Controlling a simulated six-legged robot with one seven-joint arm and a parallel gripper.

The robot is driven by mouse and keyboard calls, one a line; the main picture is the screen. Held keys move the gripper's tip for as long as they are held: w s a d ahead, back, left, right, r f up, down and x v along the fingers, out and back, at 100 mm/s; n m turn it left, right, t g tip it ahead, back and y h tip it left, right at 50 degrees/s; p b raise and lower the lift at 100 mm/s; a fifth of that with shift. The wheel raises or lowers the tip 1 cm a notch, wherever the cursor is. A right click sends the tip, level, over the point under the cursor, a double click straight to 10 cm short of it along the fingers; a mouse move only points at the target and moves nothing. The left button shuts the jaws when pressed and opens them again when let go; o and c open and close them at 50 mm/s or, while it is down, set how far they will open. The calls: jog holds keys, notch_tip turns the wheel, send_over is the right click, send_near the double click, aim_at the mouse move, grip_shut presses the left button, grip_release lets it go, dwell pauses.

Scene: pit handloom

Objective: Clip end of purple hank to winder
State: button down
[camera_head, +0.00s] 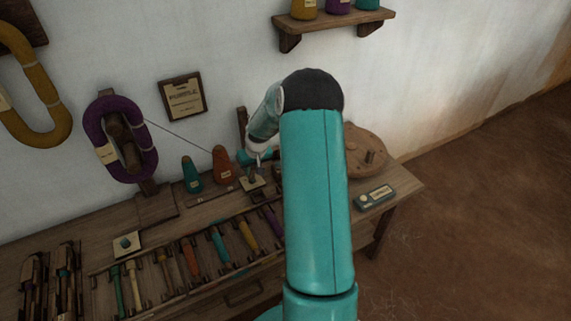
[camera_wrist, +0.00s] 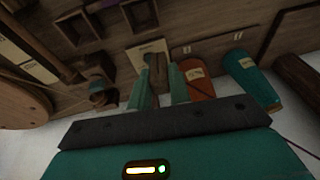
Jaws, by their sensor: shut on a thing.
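The purple hank (camera_head: 96,118) hangs on a wooden holder against the wall in the head view. A thin thread (camera_head: 180,134) runs from it rightward toward my gripper. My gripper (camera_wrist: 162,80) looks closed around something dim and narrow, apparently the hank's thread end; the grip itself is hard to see. In the head view my gripper (camera_head: 257,163) is small, above the bench just right of the orange cone. The winder's wooden wheel (camera_head: 366,162) stands at the bench's right; it shows at the left in the wrist view (camera_wrist: 20,106), near a small spindle (camera_wrist: 102,96). My arm hides the bench between.
An orange cone (camera_head: 223,168) and a teal cone (camera_head: 191,177) stand left of my gripper. A pale square plate (camera_head: 251,184) lies below it. A rack with several coloured tools (camera_head: 219,244) fills the bench front. A small teal box (camera_head: 375,197) lies at right.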

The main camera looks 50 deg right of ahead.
jog(key=s+d+g, duration=0.2)
jog(key=s+d, duration=0.5)
jog(key=d, duration=0.2)
jog(key=shift+d+f, duration=0.1)
jog(key=shift+f, duration=4.05)
jog(key=c, duration=0.9)
grip_release()
notch_tip(320, 180, up, 8)
